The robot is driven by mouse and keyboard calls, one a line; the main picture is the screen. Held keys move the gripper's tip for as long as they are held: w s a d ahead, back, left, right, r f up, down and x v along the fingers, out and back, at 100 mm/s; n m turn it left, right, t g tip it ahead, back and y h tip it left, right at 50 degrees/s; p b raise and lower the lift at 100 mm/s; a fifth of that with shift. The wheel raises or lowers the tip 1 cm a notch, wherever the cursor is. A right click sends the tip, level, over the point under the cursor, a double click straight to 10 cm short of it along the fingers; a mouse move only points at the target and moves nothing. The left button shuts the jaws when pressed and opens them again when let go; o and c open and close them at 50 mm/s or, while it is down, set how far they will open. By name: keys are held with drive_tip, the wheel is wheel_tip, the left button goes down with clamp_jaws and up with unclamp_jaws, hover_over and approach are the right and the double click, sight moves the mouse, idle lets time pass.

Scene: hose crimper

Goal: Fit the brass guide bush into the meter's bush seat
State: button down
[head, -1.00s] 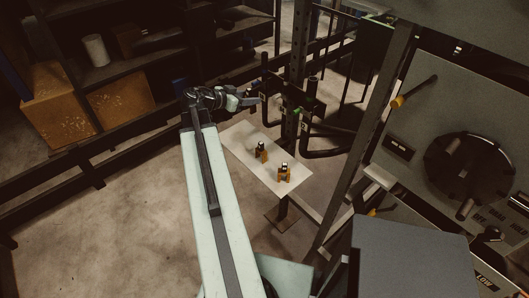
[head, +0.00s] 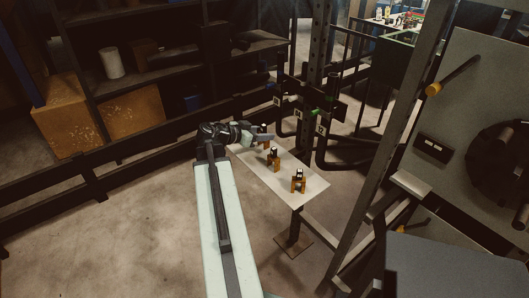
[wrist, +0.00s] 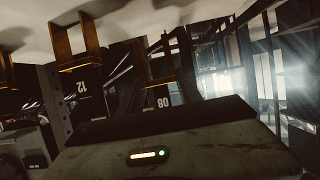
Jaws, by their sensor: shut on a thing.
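In the head view my gripper (head: 258,134) is at the end of my outstretched arm, over the far end of the pale table. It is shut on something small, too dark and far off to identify. Two orange stands with black tops are on the table: the farther stand (head: 273,160) is just below and right of my gripper, the nearer stand (head: 298,183) farther right. My fingertips are hidden there. I cannot make out the brass bush or the meter's seat.
The pale table (head: 315,188) is narrow, with a dark post and hooked bars (head: 325,135) behind it. A grey machine panel (head: 475,90) with an orange-tipped lever is at right. Dark shelving with boxes (head: 135,110) stands left. The floor at lower left is clear.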

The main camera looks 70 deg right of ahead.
drive_tip(key=shift+f, duration=0.15)
wheel_tip(320, 180, down, 4)
drive_tip(key=b, duration=0.3)
drive_tip(key=shift+b, duration=0.4)
drive_tip(key=shift+r, duration=0.25)
drive_tip(key=shift+f, duration=0.25)
drive_tip(key=c, duration=0.8)
unclamp_jaws()
drive_tip(key=shift+r, duration=0.1)
drive_tip(key=shift+r, duration=0.1)
